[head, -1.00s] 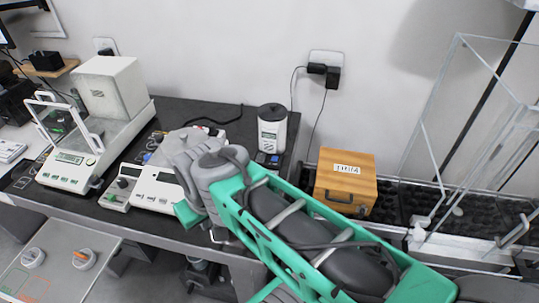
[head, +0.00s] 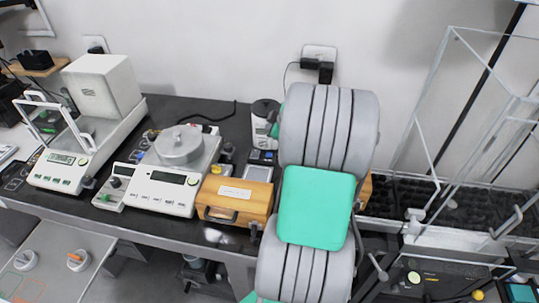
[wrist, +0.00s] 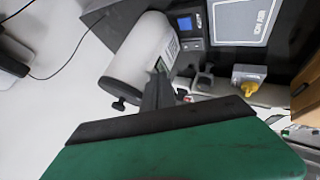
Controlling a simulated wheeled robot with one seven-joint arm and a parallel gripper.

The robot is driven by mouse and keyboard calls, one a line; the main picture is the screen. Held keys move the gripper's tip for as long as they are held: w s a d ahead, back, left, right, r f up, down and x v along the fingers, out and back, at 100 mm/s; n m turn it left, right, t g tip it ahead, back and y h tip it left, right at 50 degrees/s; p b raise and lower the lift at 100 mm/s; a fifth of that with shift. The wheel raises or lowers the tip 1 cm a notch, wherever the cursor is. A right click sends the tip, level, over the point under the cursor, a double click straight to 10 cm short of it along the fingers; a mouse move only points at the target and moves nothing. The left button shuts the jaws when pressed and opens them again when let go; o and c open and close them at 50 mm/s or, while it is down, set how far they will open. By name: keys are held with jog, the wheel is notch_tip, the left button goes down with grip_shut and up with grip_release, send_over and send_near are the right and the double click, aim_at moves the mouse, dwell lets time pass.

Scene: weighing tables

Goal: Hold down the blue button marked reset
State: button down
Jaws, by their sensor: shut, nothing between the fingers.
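No button marked reset can be made out for certain. A small blue spot (head: 140,155) shows behind the left end of the middle balance in the head view, its marking unreadable. At the lower right, a blue-green patch (head: 522,293) shows at the picture's edge, also unreadable. My gripper (wrist: 158,92) is shut and empty in the wrist view, its fingertips seen against a white canister (wrist: 140,55) and small instruments. Whether it touches anything cannot be told. In the head view my arm hides the gripper.
The middle balance (head: 160,203) and a wooden box (head: 233,212) stand on the dark table. A small instrument with a blue screen (wrist: 185,24) and a grey box with a yellow knob (wrist: 247,88) are near the canister. A clear-walled enclosure (head: 425,150) stands at right.

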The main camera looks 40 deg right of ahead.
jog(key=shift+f, duration=0.15)
jog(key=b, duration=0.4)
send_over(269, 155)
jog(key=f, duration=0.5)
jog(key=s+f, duration=0.1)
jog(key=f, duration=0.2)
jog(key=shift+w+f+b, duration=0.1)
jog(key=shift+f+b, duration=0.2)
dwell(1.4)
jog(key=shift+f+b, duration=0.4)
jog(key=shift+b, duration=0.25)
jog(key=shift+f+b, duration=0.4)
jog(key=shift+b, duration=0.05)
dwell(2.2)
dwell(0.9)
jog(key=shift+r, duration=0.85)
